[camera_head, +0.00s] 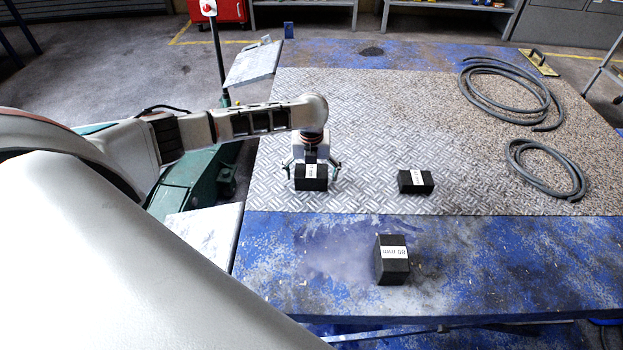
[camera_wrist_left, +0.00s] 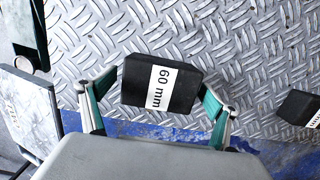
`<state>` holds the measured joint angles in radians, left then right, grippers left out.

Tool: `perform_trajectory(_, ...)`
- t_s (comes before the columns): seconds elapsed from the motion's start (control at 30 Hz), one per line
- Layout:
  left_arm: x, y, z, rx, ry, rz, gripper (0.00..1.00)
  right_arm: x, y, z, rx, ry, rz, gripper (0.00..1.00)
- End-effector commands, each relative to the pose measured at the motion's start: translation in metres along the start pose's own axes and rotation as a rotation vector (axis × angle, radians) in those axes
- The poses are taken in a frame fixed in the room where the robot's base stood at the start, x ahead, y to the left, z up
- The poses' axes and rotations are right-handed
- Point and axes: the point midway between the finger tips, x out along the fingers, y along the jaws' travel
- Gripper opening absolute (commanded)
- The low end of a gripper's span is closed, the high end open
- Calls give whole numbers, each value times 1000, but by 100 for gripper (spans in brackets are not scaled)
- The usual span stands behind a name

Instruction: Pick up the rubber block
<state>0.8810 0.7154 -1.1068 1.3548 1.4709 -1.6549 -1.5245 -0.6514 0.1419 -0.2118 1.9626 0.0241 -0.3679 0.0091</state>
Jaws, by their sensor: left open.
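Three black rubber blocks with white labels show in the head view. One block (camera_head: 311,183) is at my left gripper (camera_head: 311,172), on the tread plate. In the left wrist view this block (camera_wrist_left: 184,84) reads "60 mm" and lies between the two open fingers of the left gripper (camera_wrist_left: 160,100). Whether the fingers touch it I cannot tell. A second block (camera_head: 415,182) lies on the plate to the right. A third block (camera_head: 392,265), labelled 80 mm, stands on the blue surface nearer to me. My right gripper is not in view.
The metal tread plate (camera_head: 355,120) covers much of the blue bench (camera_head: 500,260). Two coils of grey hose (camera_head: 505,90) (camera_head: 545,170) lie at the right. A yellow-handled float (camera_head: 538,62) lies at the far right corner. The plate between the blocks is clear.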

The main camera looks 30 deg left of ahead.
Motion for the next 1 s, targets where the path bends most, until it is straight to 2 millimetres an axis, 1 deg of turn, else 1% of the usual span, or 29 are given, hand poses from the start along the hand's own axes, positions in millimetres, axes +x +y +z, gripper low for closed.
perform_trajectory(0.03, 6, 0, -1, -1, 2, 0, 89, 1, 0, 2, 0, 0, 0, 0)
perform_trajectory(0.1, 9, 0, -1, 0, 1, 0, 89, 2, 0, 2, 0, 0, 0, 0)
perform_trajectory(0.33, 9, 0, 0, 1, -1, 0, 89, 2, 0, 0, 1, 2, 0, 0)
perform_trajectory(0.37, 9, 0, 0, 1, -1, -1, 81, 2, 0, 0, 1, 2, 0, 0)
perform_trajectory(0.4, 9, 0, 0, 1, -1, -1, 71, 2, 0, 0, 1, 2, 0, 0)
perform_trajectory(0.47, 8, 0, 0, 1, -1, -1, 55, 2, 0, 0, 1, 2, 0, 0)
perform_trajectory(0.5, 8, 0, 0, 1, -1, -1, 45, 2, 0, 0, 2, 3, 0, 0)
perform_trajectory(0.53, 8, 0, 0, 0, -1, -1, 37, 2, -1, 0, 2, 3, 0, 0)
perform_trajectory(0.57, 8, 0, 0, 0, -1, -1, 33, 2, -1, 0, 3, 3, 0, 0)
perform_trajectory(0.87, 6, 0, 1, 0, -3, -2, 33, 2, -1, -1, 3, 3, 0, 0)
perform_trajectory(1.0, -2, -1, 3, -1, -4, -4, 33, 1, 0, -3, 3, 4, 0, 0)
